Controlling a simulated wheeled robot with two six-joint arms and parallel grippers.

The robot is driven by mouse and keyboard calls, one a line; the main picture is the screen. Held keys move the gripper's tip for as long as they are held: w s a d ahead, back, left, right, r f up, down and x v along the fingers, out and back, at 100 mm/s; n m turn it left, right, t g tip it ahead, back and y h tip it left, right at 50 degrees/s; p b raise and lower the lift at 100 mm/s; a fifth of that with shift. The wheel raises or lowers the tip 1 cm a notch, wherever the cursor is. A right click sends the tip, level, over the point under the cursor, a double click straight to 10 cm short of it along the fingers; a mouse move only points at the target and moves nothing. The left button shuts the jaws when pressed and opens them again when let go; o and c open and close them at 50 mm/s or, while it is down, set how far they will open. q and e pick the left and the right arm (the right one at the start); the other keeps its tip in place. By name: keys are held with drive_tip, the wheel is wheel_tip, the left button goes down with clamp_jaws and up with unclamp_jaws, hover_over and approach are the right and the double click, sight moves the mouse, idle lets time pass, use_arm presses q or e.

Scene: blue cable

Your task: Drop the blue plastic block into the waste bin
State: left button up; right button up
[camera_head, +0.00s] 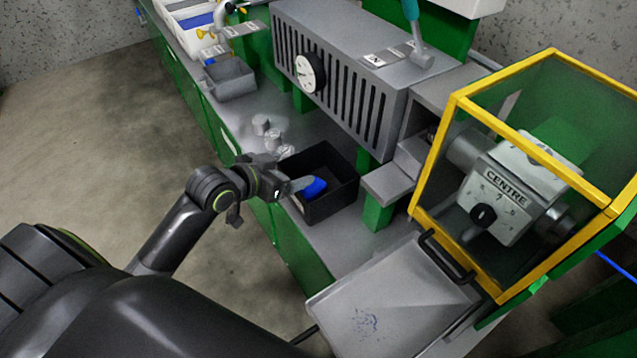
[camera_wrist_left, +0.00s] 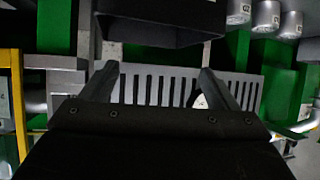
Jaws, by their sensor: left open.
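The blue plastic block (camera_head: 316,187) shows in the head view within the outline of the black open-topped waste bin (camera_head: 338,207), close to the fingertips of my left gripper (camera_head: 302,183). I cannot tell whether it rests on the bin's floor. My left gripper is open, and its fingers reach over the bin's left side. In the left wrist view the two fingers (camera_wrist_left: 157,76) stand apart with nothing between them. The dark bin (camera_wrist_left: 160,32) shows at the top of that view, and the block is not seen there. My right gripper is not in view.
Several grey cylinders (camera_head: 268,134) stand on the bench left of the bin. A grey slotted housing (camera_head: 340,70) with a dial is behind. A yellow-framed guard (camera_head: 458,150) encloses a machine at right. A grey tray (camera_head: 390,305) is in front. Open floor lies left.

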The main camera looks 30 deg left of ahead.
use_arm(q)
drive_tip(key=p+v, duration=0.1)
drive_tip(key=v, duration=0.8)
drive_tip(key=shift+p, duration=0.3)
drive_tip(key=shift+s+r, duration=0.1)
